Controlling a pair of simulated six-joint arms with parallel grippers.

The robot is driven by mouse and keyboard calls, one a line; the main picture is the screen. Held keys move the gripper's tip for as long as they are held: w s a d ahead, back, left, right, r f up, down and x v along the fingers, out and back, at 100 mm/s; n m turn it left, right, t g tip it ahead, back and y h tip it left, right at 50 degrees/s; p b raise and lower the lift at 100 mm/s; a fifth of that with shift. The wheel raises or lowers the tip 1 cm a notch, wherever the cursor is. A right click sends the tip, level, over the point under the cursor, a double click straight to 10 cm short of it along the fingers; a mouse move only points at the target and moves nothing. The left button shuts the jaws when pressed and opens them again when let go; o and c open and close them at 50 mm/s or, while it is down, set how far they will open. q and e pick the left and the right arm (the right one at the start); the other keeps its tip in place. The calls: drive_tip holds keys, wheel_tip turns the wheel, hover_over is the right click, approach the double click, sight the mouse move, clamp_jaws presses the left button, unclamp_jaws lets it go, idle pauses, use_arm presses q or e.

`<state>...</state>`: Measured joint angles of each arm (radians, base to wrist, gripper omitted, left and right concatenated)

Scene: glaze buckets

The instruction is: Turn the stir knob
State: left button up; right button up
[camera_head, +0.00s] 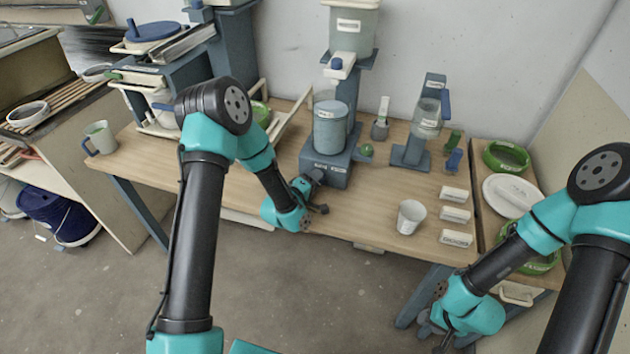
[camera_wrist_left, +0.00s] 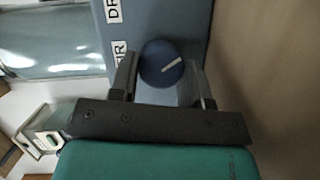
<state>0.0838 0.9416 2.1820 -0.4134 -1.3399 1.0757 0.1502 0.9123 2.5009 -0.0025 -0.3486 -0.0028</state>
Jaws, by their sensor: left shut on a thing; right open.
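The stir knob (camera_wrist_left: 161,63) is a round dark blue knob with a white pointer line, seen in the left wrist view on the face of the blue-grey stirrer base. The pointer slants up to the right. My left gripper (camera_wrist_left: 165,72) has one finger on each side of the knob and is shut on it. In the head view, my left gripper (camera_head: 314,192) is at the front of the stirrer base (camera_head: 326,171), and the knob is hard to make out there. A grey-blue bucket (camera_head: 330,128) stands on the base. My right gripper (camera_head: 438,328) is open, low in front of the table, away from the stirrer.
A white cup (camera_head: 411,217) and several labelled white blocks (camera_head: 454,215) lie on the wooden table right of the stirrer. A blue-grey stand (camera_head: 412,153) is behind them. Green bowls (camera_head: 506,157) and a white plate (camera_head: 511,195) are at the right. A mug (camera_head: 100,138) stands at the left.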

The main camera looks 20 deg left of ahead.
idle(0.4)
use_arm(q)
drive_tip(key=o, duration=0.9)
drive_tip(key=shift+s, duration=0.15)
